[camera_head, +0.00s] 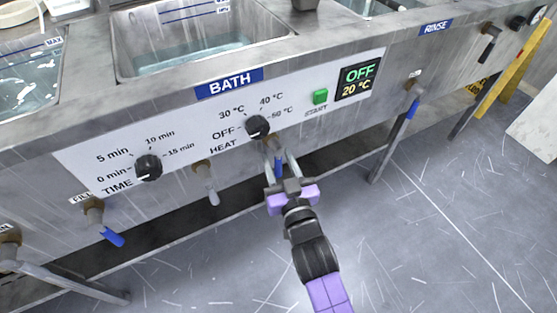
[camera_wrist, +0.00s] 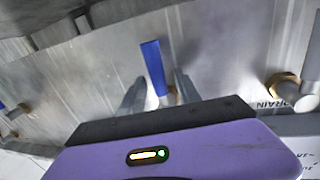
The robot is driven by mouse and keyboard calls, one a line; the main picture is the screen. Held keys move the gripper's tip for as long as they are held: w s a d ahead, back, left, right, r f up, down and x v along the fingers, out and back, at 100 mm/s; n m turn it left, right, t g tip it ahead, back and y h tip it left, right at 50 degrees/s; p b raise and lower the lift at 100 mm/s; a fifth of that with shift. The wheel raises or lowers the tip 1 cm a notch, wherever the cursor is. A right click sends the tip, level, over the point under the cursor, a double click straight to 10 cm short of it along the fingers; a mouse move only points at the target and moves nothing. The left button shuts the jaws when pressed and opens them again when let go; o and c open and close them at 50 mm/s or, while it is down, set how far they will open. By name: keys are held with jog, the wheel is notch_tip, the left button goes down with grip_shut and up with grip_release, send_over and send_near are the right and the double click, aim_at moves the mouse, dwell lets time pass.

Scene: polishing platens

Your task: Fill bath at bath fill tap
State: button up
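The bath tank (camera_head: 190,52) holds some water, with its surface below the marking lines on the far wall. Below the tank's panel, a tap with a blue lever (camera_head: 278,168) hangs at my gripper (camera_head: 281,154); its label is hidden. The blue lever (camera_wrist: 153,66) also shows in the wrist view, pointing up in that picture. My gripper (camera_wrist: 158,86) is open. One finger is on each side of the lever, with gaps visible, so I see no grip on it.
A tap with a pale lever (camera_head: 207,180) hangs left of my gripper. Another blue-lever tap (camera_head: 112,236), labelled FILL, is further left, and one (camera_head: 412,105) is to the right. The heat knob (camera_head: 257,126) is just above my gripper. Open floor (camera_head: 430,240) lies right.

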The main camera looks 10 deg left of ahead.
grip_shut()
dwell(1.4)
